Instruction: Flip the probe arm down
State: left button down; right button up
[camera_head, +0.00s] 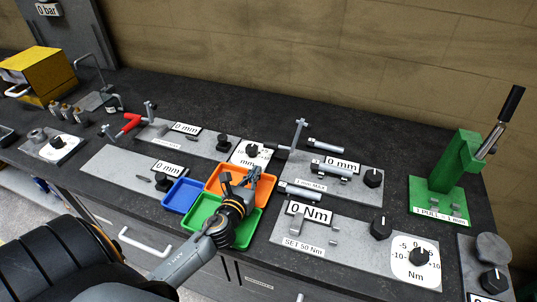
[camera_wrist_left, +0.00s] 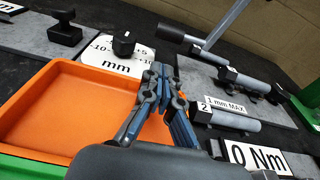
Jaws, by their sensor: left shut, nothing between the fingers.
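The probe arm (camera_head: 299,132) looks like the thin grey post on the grey plate marked "1 mm MAX" (camera_head: 276,177). It stands upright, with a short crosspiece at its top. In the left wrist view the tilted grey rod (camera_wrist_left: 226,22) at the top looks like the same arm, its upper end cut off by the frame. My left gripper (camera_head: 256,172) is shut and empty, above the orange tray and to the left of the plate. Its fingers (camera_wrist_left: 166,76) are apart from the probe arm. My right gripper is not in view.
The orange tray (camera_head: 212,185), blue tray (camera_head: 182,196) and green tray (camera_head: 246,230) lie below the gripper. A "0 Nm" plate (camera_head: 345,250) lies in front, and a green press (camera_head: 455,165) stands to the right.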

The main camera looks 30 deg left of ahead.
pick_arm(q)
jog(key=shift+w, duration=0.15)
jog(key=x, duration=0.4)
jog(key=shift+w+r+p, duration=0.1)
jog(key=shift+p, duration=0.3)
jog(key=x, duration=0.4)
jog(key=shift+w+a, duration=0.1)
jog(key=shift+w+a+f, duration=0.15)
jog(key=shift+w+f, duration=0.1)
jog(key=shift+w, duration=0.5)
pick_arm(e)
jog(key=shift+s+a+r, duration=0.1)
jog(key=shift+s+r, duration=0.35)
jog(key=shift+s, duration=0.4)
pick_arm(q)
jog(key=shift+a, duration=0.1)
